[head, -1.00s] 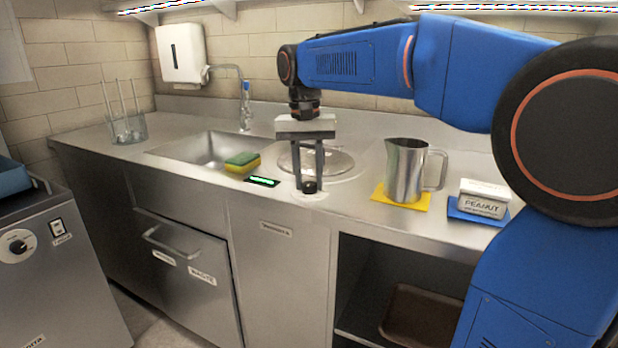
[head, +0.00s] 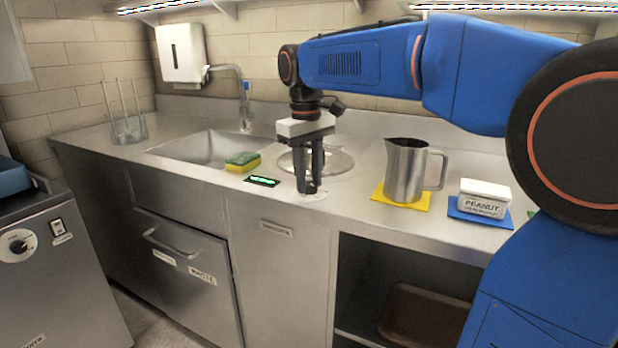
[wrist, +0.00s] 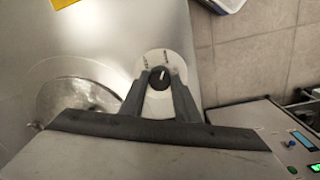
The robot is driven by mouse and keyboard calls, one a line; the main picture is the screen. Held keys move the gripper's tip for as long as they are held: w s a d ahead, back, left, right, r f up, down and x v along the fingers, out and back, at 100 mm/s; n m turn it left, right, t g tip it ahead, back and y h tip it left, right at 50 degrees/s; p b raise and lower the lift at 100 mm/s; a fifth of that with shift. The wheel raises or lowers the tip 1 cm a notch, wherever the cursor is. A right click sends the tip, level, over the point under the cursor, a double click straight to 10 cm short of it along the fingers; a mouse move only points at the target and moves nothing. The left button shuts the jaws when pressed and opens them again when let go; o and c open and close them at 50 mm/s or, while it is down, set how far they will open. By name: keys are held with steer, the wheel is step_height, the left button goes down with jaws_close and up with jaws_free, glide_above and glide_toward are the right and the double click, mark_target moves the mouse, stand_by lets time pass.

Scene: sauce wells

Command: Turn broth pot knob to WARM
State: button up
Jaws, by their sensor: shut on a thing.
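The black knob (wrist: 161,77) sits on a round pale dial plate (wrist: 173,63) with small dark markings that I cannot read. A white pointer line on the knob points roughly up in the wrist view. My gripper (wrist: 160,80) is shut on the knob, one finger on each side. In the head view my gripper (head: 310,188) points down at the counter's front edge and its fingers hide most of the knob. The round lidded pot well (head: 341,160) is set in the counter behind the gripper. It shows partly in the wrist view (wrist: 70,92).
A steel pitcher (head: 404,172) on a yellow mat (head: 421,202) stands right, then a peanut box (head: 483,199) on a blue mat (head: 462,215).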

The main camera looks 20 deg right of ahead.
steer(key=shift+n, duration=0.4)
steer(key=o, duration=1)
steer(key=shift+o, duration=0.2)
steer(key=shift+r, duration=0.15)
step_height(320, 180, up, 17)
steer(key=shift+s+a, duration=0.2)
steer(key=shift+a, duration=0.2)
steer(key=shift+s, duration=0.1)
